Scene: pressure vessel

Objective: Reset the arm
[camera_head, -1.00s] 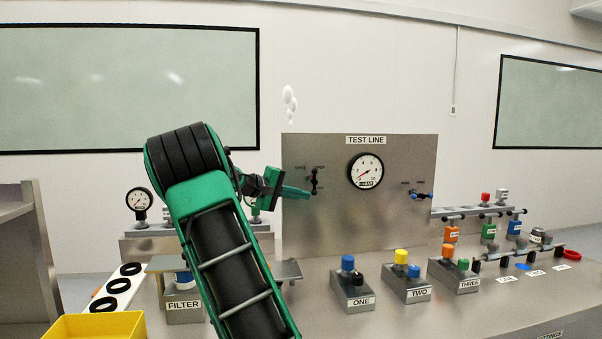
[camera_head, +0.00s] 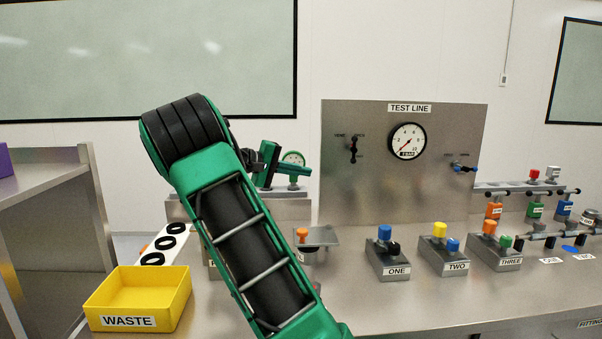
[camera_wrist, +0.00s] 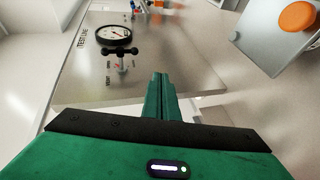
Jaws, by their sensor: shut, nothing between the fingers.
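My arm rises through the middle of the head view and bends over at its black and green joint. My gripper (camera_head: 268,166) shows partly behind the arm, left of the test line panel (camera_head: 365,190) and apart from it. In the wrist view my gripper (camera_wrist: 160,92) has its two green fingers together with nothing between them. The panel carries a round gauge (camera_head: 407,141), a black-handled valve (camera_head: 353,150) on its left and a blue-handled valve (camera_head: 463,166) on its right.
A yellow WASTE bin (camera_head: 140,300) stands at the bench's left front. A white strip with black rings (camera_head: 163,244) lies behind it. Blocks ONE (camera_head: 395,271), TWO (camera_head: 455,266) and THREE (camera_head: 508,263) stand on the bench to the right. An orange knob (camera_head: 303,233) is close to my arm.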

